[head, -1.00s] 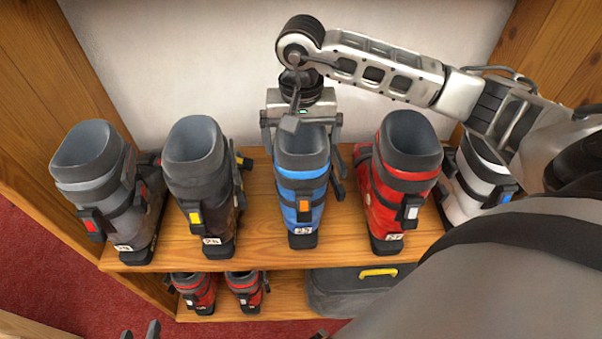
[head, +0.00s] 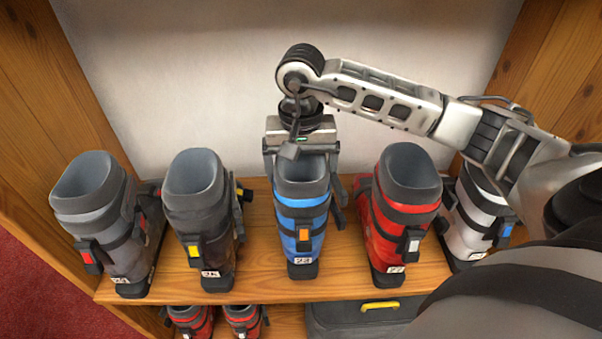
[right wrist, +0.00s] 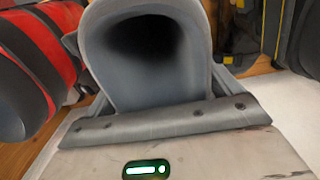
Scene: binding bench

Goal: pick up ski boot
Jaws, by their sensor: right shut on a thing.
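The blue ski boot (head: 300,229) with a dark grey cuff and orange buckle stands upright in the middle of the upper shelf row. Whether its sole touches the shelf is hard to tell. My right gripper (head: 301,160) is behind and above it, shut on its upper cuff, with a finger at each side. The right wrist view shows the boot's grey open top (right wrist: 150,55) close against the gripper body. The task line does not say which boot. My left gripper is out of view.
Grey (head: 105,220) and dark (head: 200,215) boots stand left on the wooden shelf (head: 345,275). A red boot (head: 402,220) and a white boot (head: 468,222) stand right. Below are small red boots (head: 190,318) and a grey case (head: 350,318). Wooden side walls flank the shelf.

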